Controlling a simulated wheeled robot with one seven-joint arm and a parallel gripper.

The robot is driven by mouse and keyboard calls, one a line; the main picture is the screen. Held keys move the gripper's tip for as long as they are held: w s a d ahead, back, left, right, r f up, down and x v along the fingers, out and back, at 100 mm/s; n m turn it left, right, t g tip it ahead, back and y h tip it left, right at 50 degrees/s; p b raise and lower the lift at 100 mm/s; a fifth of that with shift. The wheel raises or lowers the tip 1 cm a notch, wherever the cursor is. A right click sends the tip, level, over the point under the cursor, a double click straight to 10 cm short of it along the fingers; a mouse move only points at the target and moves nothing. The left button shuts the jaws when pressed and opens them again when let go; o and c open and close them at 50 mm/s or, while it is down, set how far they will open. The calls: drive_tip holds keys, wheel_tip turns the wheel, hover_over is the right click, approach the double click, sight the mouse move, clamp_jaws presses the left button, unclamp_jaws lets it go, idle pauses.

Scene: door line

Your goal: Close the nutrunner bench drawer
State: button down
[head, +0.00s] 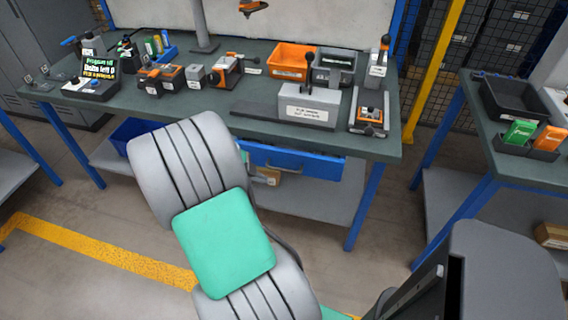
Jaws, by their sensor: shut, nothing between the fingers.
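The bench drawer (312,163) shows as a blue front with a dark handle, under the right half of the green-topped bench (225,110). My grey arm with its green panel crosses in front of the drawer's left end and hides it. I cannot tell from this view how far the drawer stands out from the bench. My gripper does not show; the arm's far end is hidden behind its own links.
A blue bin (128,132) and a cardboard box (268,175) sit below. Another bench (540,172) stands at right. Floor is open in front, with yellow tape (110,255).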

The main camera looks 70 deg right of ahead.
drive_tip(key=s+d+f, duration=0.3)
drive_tip(key=d+f, duration=0.4)
drive_tip(key=d, duration=0.3)
drive_tip(key=shift+s+m, duration=0.15)
drive_tip(key=shift+m, duration=0.25)
